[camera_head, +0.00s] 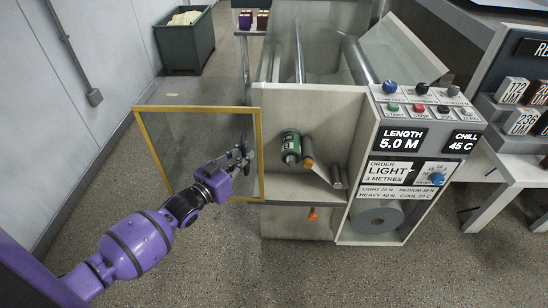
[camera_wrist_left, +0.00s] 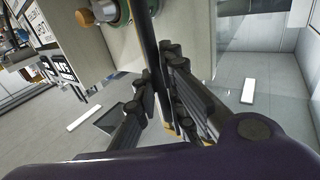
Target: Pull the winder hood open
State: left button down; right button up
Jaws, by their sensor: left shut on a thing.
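The winder hood (camera_head: 198,109) is a clear panel in a yellow frame. In the head view it stands out to the left of the winder cabinet, its right edge beside the cabinet's left wall. The cabinet front (camera_head: 314,189) is uncovered, showing a green roll (camera_head: 290,147) and an orange-ended roller inside. My left gripper (camera_head: 241,156) is in front of the panel near its right edge. In the left wrist view its fingers (camera_wrist_left: 168,100) are closed around a dark upright bar (camera_wrist_left: 150,45), seemingly part of the hood; the grasped spot is partly hidden. My right gripper is not in view.
A control panel (camera_head: 425,104) with buttons and displays reading 5.0 M and 45 C is on the cabinet's right. A green bin (camera_head: 186,45) stands at the back left by the wall. Floor (camera_head: 215,255) in front is clear. A bench with labelled blocks (camera_head: 520,121) is at right.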

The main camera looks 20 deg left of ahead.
pick_arm(q)
jog(key=s+a, duration=0.2)
jog(key=a, duration=0.4)
jog(key=shift+f, duration=0.15)
jog(key=c, duration=2.1)
grip_release()
jog(key=v, duration=1.2)
